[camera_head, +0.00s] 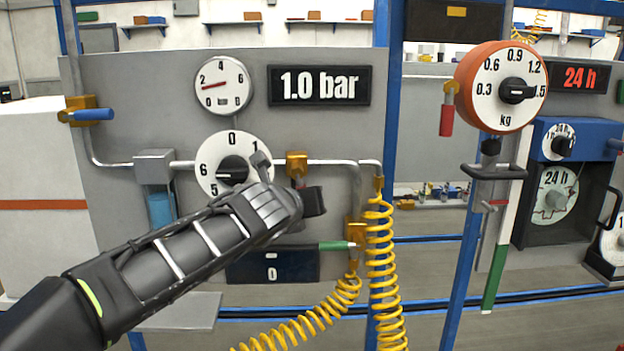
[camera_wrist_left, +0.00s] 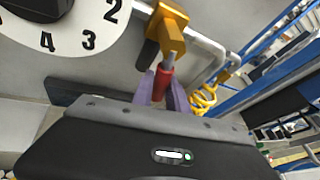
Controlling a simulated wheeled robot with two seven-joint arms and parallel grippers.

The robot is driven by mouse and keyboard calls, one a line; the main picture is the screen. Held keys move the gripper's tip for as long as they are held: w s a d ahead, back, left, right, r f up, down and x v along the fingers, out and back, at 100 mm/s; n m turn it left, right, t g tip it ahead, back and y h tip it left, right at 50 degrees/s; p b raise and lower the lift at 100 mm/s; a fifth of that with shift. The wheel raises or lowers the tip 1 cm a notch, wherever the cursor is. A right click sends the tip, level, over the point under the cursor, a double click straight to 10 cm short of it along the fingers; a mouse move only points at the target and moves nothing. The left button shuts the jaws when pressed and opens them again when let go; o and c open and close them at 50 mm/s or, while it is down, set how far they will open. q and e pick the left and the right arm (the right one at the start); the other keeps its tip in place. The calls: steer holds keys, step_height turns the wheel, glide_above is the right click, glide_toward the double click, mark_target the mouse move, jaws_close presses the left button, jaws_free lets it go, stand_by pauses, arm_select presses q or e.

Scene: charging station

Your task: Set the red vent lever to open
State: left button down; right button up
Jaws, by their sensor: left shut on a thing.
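The red vent lever (camera_wrist_left: 164,80) hangs down from a brass valve (camera_wrist_left: 170,30) on the pipe in the wrist view. My left gripper (camera_wrist_left: 162,90) is shut on it, with a purple finger on either side. In the head view the same brass valve (camera_head: 297,160) sits on the pipe right of the lower white dial. There my left gripper (camera_head: 300,192) is just below the valve and hides most of the lever. My right gripper is not in view.
A numbered dial (camera_head: 215,150) is close behind my left arm. A green lever (camera_head: 333,246) and yellow coiled hoses (camera_head: 380,260) are below and right of the gripper. Another red handle (camera_head: 446,121) hangs by the orange kg dial (camera_head: 500,88). A blue lever (camera_head: 95,114) is at left.

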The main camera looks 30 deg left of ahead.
arm_select(q)
steer(key=shift+s+a+m+g+y+p, duration=0.4)
steer(key=shift+a+m+p, duration=0.1)
steer(key=shift+m+p, duration=0.5)
steer(key=shift+s+a+f+p, duration=0.1)
steer(key=shift+a+p, duration=0.05)
steer(key=shift+p, duration=0.2)
steer(key=c, duration=1.3)
jaws_free()
steer(key=v, duration=0.7)
steer(key=shift+s+d+r, duration=0.2)
steer(key=shift+s, duration=0.05)
